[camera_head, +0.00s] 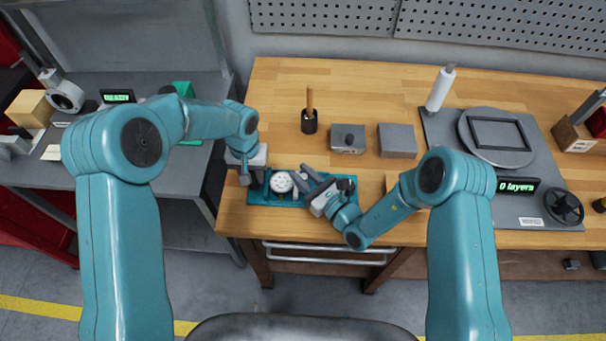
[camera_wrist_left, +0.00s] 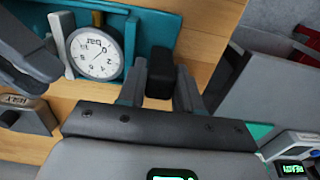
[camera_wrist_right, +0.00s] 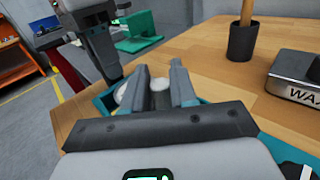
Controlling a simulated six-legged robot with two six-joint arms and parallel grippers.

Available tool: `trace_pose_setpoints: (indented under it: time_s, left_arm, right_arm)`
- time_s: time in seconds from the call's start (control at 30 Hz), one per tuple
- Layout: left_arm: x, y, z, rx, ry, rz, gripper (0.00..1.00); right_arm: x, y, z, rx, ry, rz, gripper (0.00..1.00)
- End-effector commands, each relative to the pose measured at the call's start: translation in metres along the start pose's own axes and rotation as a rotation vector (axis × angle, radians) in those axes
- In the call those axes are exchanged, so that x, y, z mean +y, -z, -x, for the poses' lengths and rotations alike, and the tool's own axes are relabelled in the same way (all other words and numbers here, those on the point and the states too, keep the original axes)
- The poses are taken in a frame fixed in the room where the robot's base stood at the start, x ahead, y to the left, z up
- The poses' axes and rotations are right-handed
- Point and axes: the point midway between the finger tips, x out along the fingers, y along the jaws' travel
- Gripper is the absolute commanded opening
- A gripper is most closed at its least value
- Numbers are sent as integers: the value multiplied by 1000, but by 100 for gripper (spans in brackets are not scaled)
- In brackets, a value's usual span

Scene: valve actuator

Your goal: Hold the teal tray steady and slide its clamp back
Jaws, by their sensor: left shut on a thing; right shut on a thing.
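The teal tray (camera_head: 259,199) lies on the wooden bench near its front edge. A white round dial gauge (camera_head: 281,182) sits in it; the dial also shows in the left wrist view (camera_wrist_left: 96,53). My left gripper (camera_head: 253,180) is at the tray's left end, shut on a dark block (camera_wrist_left: 160,76) there, which looks like the tray's grip. My right gripper (camera_head: 299,175) reaches in from the right beside the dial. Its fingers are closed on a small pale part (camera_wrist_right: 160,88), apparently the clamp, mostly hidden by the fingers.
Behind the tray stand a dark cup (camera_head: 309,122) with a stick, a grey wax box (camera_head: 348,138) and a grey block (camera_head: 397,140). A grey plate with a roll and a display (camera_head: 517,186) is at right. The bench's front edge is close to the tray.

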Motion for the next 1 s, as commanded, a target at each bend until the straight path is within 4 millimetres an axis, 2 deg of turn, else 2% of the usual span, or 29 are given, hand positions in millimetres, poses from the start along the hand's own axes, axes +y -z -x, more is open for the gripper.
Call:
trace_pose_setpoints:
  time_s: [0.2, 0.3, 0.6, 0.63, 0.7, 1.0]
  left_arm:
    - [-1, 1, 0, 3, 0, 2, 0]
    - [-1, 1, 0, 3, 0, 3, 0]
    - [-1, 1, 0, 2, 1, 3, 0]
    - [-1, 1, 0, 2, 1, 3, 0]
    - [-1, 1, 0, 2, 1, 3, 0]
    - [-1, 1, 0, 2, 0, 2, 0]
  right_arm:
    - [-28, 0, 26, 0, 8, -1, 0]
    - [-35, 0, 34, 1, 6, -2, 0]
    - [-36, 0, 36, 1, 3, -1, 0]
    - [-36, 0, 36, 1, 3, -1, 30]
    - [-36, 0, 36, 1, 3, -1, 45]
    - [-36, 0, 37, 1, 2, -1, 45]
